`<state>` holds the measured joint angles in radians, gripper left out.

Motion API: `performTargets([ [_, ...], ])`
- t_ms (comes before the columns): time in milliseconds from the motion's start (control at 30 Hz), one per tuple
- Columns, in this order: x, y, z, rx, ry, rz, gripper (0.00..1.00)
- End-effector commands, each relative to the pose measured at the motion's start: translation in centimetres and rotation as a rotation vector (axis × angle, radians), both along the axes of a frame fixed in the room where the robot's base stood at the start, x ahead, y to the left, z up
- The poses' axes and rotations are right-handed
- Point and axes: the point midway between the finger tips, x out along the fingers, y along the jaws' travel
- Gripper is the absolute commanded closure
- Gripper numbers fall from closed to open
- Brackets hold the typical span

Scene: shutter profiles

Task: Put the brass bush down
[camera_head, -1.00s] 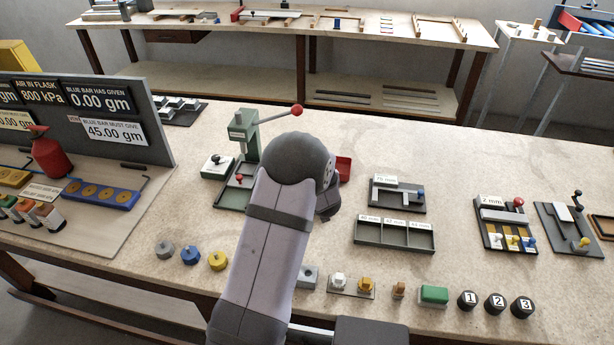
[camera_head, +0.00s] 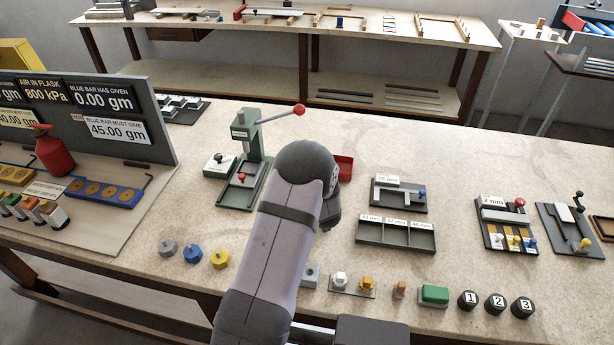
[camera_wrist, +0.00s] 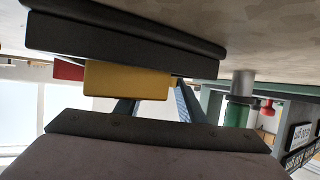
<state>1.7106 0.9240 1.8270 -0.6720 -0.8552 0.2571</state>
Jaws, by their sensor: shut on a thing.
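The brass bush (camera_wrist: 127,80) shows in the wrist view as a yellow block beside the dark jaws of my gripper (camera_wrist: 140,88). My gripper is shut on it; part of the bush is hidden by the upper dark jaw. In the head view my own arm hides the gripper and the bush. The arm's end is over the bench, just right of the green press (camera_head: 247,150). I cannot tell from these views whether the bush touches anything below it.
A red tray (camera_head: 344,167) lies just beyond my wrist. A grey three-slot tray (camera_head: 396,246) and a 75 mm gauge (camera_head: 385,207) lie to the right. Coloured nuts (camera_head: 192,254) and small blocks line the front edge. The bench behind the gauge is clear.

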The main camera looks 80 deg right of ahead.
Motion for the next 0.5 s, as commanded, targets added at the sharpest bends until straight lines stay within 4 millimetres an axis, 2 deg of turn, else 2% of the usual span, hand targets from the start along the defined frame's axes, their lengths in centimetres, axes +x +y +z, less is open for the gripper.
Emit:
performTargets([
  [33,0.0,-0.03,-0.26,-0.001,0.0,0.0,0.9],
  [67,0.01,0.01,-0.17,0.0,0.0,0.0,0.57],
  [100,0.01,0.01,-0.15,0.0,0.0,0.0,0.48],
  [500,0.01,0.01,0.13,0.001,0.0,0.0,0.45],
])
